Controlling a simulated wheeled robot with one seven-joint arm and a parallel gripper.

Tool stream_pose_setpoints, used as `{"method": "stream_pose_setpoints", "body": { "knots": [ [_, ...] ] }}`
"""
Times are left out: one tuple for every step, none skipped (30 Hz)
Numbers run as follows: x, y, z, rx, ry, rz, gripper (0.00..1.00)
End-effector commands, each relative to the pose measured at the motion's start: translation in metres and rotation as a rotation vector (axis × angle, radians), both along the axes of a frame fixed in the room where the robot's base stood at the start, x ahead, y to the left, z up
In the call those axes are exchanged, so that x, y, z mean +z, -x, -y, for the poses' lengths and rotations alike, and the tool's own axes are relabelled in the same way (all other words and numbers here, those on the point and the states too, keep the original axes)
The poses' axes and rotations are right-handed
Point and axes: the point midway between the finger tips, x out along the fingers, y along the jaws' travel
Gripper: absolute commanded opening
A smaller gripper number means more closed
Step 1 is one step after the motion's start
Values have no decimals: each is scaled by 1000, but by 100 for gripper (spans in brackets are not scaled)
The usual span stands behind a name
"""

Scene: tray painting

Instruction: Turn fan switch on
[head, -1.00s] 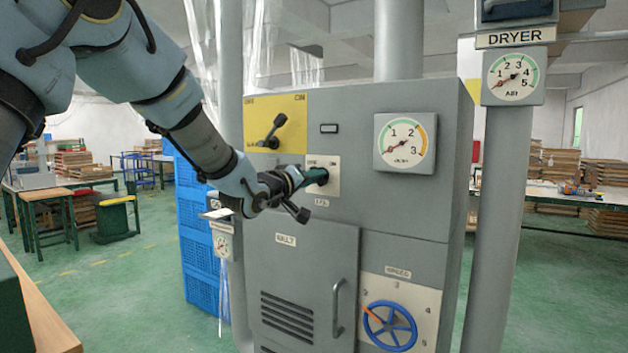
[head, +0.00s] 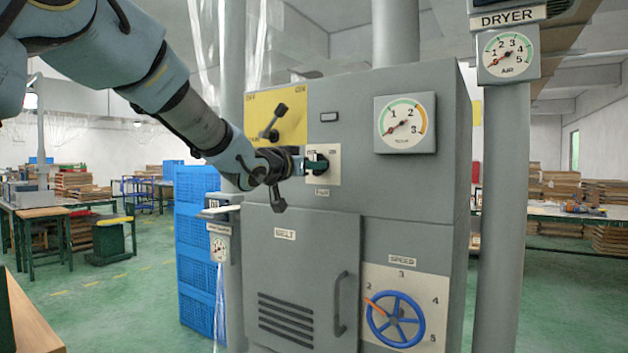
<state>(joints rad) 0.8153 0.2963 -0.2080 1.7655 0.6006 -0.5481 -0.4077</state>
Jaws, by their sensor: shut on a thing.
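The fan switch (head: 318,165) is a dark teal knob on a small pale plate (head: 330,150) on the front of the grey machine cabinet (head: 330,215). The plate has small labels along its top and a label under it. My gripper (head: 303,165) reaches in from the left and is shut on the knob. Its fingers and the wrist hide part of the plate's left side, so the knob's exact angle is hard to tell.
A yellow panel (head: 290,110) with a black lever (head: 273,122) sits just above my wrist. Below are a door handle (head: 340,305) and a blue speed wheel (head: 395,320). A grey dryer post (head: 500,210) stands right. Blue crates (head: 198,240) stand left.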

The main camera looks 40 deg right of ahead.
Motion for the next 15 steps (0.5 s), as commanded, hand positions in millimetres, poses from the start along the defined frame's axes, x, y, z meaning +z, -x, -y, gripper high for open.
{"method": "stream_pose_setpoints", "body": {
  "knots": [
    [-4,0,0,0,-10,45,0],
    [-5,0,0,0,-17,74,0],
    [-5,0,0,1,-28,110,0],
    [-5,0,0,1,-35,136,0],
    [-5,0,0,0,-42,165,0],
    [-4,0,0,0,-51,202,0],
    [-4,0,0,1,-58,228,0],
    [-4,0,0,1,-66,256,0],
    [-4,0,0,0,-77,292,0],
    [-4,0,0,1,-83,318,0],
    [-3,0,0,1,-88,345,0],
    [-3,0,0,1,-97,379,0],
    [-3,0,0,0,-105,403,0],
    [-3,0,0,1,-111,428,0],
    [-3,0,0,1,-120,457,0]
  ]
}}
